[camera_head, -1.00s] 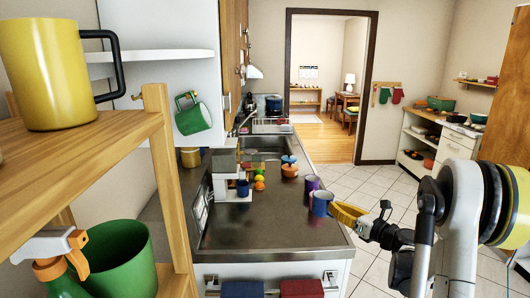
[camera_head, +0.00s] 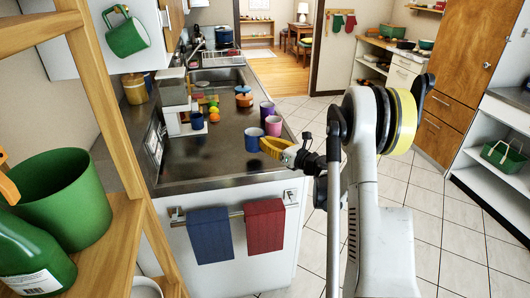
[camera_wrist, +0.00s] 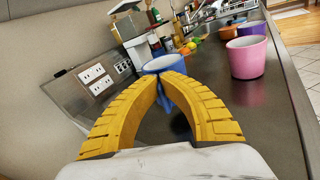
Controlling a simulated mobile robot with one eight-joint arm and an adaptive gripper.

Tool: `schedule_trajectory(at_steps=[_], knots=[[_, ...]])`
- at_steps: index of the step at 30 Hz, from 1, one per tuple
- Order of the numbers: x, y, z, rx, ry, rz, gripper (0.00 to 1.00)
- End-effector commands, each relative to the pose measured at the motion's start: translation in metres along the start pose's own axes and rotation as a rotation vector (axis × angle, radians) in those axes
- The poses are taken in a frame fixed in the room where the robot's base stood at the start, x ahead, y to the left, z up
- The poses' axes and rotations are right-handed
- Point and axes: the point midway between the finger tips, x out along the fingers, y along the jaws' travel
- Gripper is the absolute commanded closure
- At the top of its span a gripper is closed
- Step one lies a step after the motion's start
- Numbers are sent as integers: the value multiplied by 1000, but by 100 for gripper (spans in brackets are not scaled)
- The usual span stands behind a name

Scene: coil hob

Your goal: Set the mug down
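A blue mug (camera_head: 254,138) with a pale inside is upright at the right edge of the dark counter (camera_head: 205,155). My gripper (camera_head: 266,143) has curved yellow fingers and reaches the mug from the right. In the wrist view the fingers of my gripper (camera_wrist: 168,78) close together at the blue mug (camera_wrist: 163,63), with its blue handle between and below the tips.
A pink mug (camera_head: 273,126) and a purple mug (camera_head: 267,110) stand just beyond the blue one. Another blue mug (camera_head: 197,121) stands by the machine at left. The counter's front middle is clear.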

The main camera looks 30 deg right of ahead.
Motion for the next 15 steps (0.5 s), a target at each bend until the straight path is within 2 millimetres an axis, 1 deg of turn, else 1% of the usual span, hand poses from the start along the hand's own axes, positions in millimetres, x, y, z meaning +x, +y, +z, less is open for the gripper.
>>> schedule_trajectory(at_steps=[3, 6, 15], knots=[[0, -4, -20, 0, 0, 0, 100], [1, -6, -34, 0, 0, 0, 100], [0, -6, -35, 0, 0, 0, 100]])
